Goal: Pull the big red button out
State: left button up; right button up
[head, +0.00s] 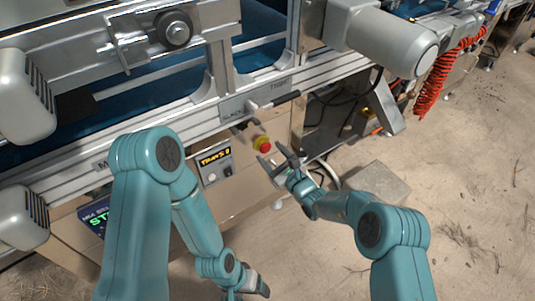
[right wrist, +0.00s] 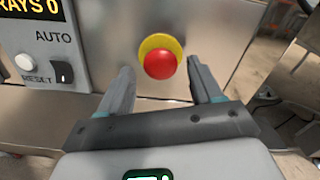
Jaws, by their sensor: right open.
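The big red button (head: 265,146) sits on a round yellow base on the machine's metal front panel. In the right wrist view the red button (right wrist: 160,65) shows ahead of the fingers, between their lines, with the yellow base (right wrist: 152,43) behind it. My right gripper (head: 275,163) is open just in front of and a little below the button. In the right wrist view its two fingers (right wrist: 158,82) stand apart and hold nothing; I cannot tell whether they touch the button. My left gripper (head: 258,291) is low at the bottom of the head view, away from the panel; its fingers are unclear.
A control box (head: 214,165) with a tray counter display is left of the button; its white reset button (right wrist: 25,64) and black switch (right wrist: 62,72) show in the wrist view. A black-handled lever (head: 273,102) sticks out above. A grey block (head: 376,186) stands on the sandy floor.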

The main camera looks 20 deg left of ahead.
jog(key=shift+x, duration=1.3)
